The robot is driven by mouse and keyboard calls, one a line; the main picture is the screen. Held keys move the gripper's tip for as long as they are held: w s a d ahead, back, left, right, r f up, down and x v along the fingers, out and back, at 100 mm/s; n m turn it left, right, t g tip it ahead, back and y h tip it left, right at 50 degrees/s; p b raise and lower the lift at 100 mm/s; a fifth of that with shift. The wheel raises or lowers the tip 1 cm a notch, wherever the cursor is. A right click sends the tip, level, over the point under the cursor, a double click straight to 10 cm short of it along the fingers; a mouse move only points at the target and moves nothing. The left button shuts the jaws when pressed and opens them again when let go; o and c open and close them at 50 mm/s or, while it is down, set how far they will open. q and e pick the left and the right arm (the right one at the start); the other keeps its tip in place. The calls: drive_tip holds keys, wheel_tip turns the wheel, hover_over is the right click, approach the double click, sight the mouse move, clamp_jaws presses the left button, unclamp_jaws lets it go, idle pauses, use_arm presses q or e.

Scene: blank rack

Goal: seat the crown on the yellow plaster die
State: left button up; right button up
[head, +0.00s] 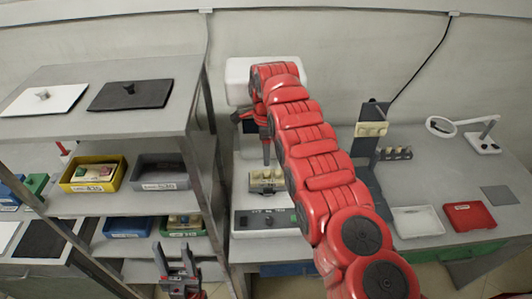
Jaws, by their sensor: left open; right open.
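My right arm reaches up from the lower right, and its gripper (254,132) points down, open, over the bench device. Below its fingers is a beige block (266,182) with small rounded tops, standing on the device, partly hidden by my arm. A pale yellow block (371,129) with rounded bumps sits on a dark upright stand to the right. Which of these is the yellow plaster die I cannot tell. No crown can be made out at this size. My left gripper (176,262) is open and empty at the bottom, in front of the shelves.
A rack at left holds a yellow bin (70,187), a grey bin (160,185), a blue bin (128,227) and a green bin (205,231). The right bench holds a white tray (418,221), red tray (470,217) and magnifier (440,127). Its middle is fairly clear.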

wheel_tip(320, 180, up, 10)
drive_tip(key=p, duration=0.8)
drive_tip(key=shift+f, duration=0.25)
drive_tip(key=shift+s+f, duration=0.1)
